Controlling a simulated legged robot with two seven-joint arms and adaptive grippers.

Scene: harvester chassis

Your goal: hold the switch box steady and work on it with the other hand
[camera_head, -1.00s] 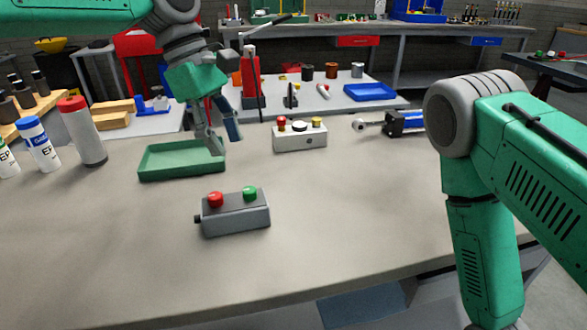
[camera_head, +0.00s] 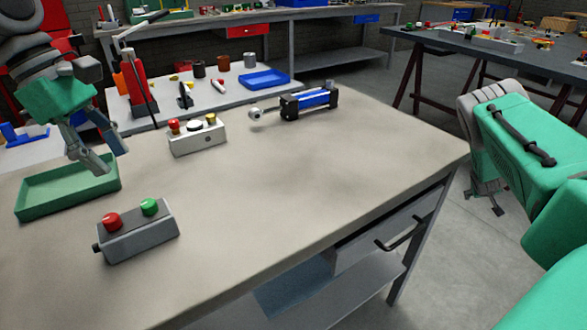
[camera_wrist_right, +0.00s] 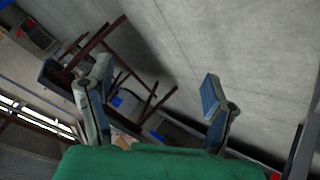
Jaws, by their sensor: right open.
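A grey switch box (camera_head: 140,240) with a red and a green button sits near the front left of the grey bench in the head view. A lighter box (camera_head: 198,140) with red, black-and-white and yellow buttons stands behind it. My left gripper (camera_head: 111,162) is open and empty above the green tray (camera_head: 35,207), behind the grey switch box and apart from it. My right gripper (camera_wrist_right: 155,100) is open and empty in the right wrist view, with floor and table legs beyond it. In the head view it (camera_head: 487,200) hangs off the bench's right side, partly hidden.
A blue-and-black cylinder (camera_head: 305,103) lies at the back of the bench (camera_head: 300,190). A white board behind carries a blue tray (camera_head: 264,79) and small parts. The bench's right half is clear. A drawer handle (camera_head: 400,233) juts out below its front edge.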

